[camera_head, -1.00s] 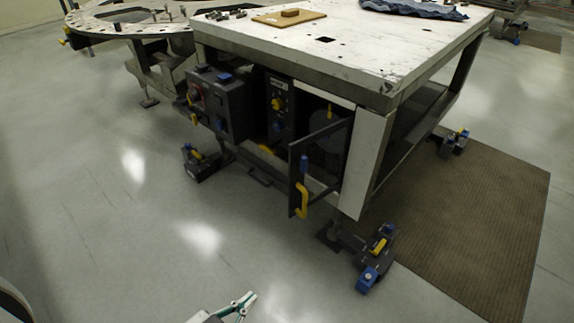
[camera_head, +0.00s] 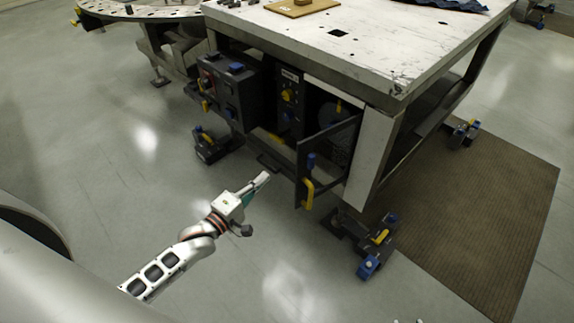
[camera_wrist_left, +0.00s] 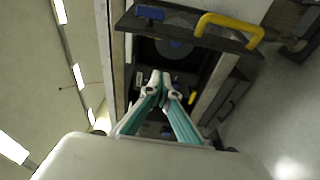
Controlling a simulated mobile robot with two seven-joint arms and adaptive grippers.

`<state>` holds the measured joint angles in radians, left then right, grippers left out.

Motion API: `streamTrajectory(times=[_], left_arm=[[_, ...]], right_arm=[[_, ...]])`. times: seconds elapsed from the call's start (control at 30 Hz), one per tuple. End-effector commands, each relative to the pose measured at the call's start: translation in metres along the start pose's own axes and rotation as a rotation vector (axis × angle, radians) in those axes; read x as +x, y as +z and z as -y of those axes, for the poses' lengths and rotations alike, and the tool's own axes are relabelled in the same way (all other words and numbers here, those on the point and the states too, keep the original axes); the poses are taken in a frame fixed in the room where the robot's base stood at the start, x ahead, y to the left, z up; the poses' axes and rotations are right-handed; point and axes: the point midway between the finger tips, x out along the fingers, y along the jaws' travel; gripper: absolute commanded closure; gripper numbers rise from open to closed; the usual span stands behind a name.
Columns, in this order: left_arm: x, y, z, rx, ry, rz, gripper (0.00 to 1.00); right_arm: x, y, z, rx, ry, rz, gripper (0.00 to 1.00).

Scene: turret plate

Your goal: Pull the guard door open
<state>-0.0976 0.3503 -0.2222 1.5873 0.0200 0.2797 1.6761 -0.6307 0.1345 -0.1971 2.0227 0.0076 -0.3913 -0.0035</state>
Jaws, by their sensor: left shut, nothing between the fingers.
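The guard door (camera_head: 301,170), a dark panel with a blue part and a yellow handle (camera_head: 308,193), stands ajar, swung out from the front of the white-topped table. My left gripper (camera_head: 266,177) is shut and empty, left of the door and apart from the handle. In the left wrist view, the shut fingertips (camera_wrist_left: 161,86) point at the dark opening, with the door (camera_wrist_left: 180,32) and its yellow handle (camera_wrist_left: 230,24) across the top. Two small pale tips at the bottom edge of the head view may be my right gripper; their state is unclear.
The white table (camera_head: 370,50) carries a brown board (camera_head: 300,7) and dark cloth. A control box (camera_head: 226,95) with knobs hangs left of the opening. Blue-and-yellow feet (camera_head: 368,266) stand below, and a brown mat (camera_head: 460,230) lies right. The floor in front is clear.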

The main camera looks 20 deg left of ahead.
Motion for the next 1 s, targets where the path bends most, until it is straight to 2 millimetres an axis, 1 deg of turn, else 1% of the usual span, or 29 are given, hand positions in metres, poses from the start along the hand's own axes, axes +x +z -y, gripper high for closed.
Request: streamTrajectory(times=[0.17,0.27,0.4,0.5,0.6,0.73,0.8,1.0], left_arm=[[0.011,-0.003,-0.002,-0.033,0.009,-0.001,1.0],[0.024,-0.003,-0.001,-0.032,0.008,-0.001,1.0],[0.05,-0.002,0.0,-0.031,0.007,-0.001,1.0],[0.069,-0.002,-0.001,-0.031,0.008,-0.001,1.0],[0.084,-0.002,0.0,-0.03,0.006,-0.001,1.0],[0.104,-0.002,0.0,-0.03,0.006,-0.001,1.0],[0.099,0.009,-0.001,-0.034,0.005,0.001,1.0],[0.092,0.028,-0.003,-0.03,0.006,0.0,1.0]], right_arm=[[0.0,0.009,0.002,0.0,-0.003,0.014,0.69],[0.001,0.012,0.003,-0.003,-0.005,0.018,0.69],[0.002,0.015,0.003,-0.009,-0.005,0.019,0.69],[0.003,0.013,0.002,-0.013,-0.003,0.014,0.69],[0.005,0.009,0.0,-0.017,0.0,0.005,0.69],[0.008,0.01,-0.003,-0.022,0.004,0.004,0.69],[0.008,0.008,-0.004,-0.024,0.006,0.003,0.69],[0.007,0.008,-0.004,-0.024,0.006,0.005,0.69]])
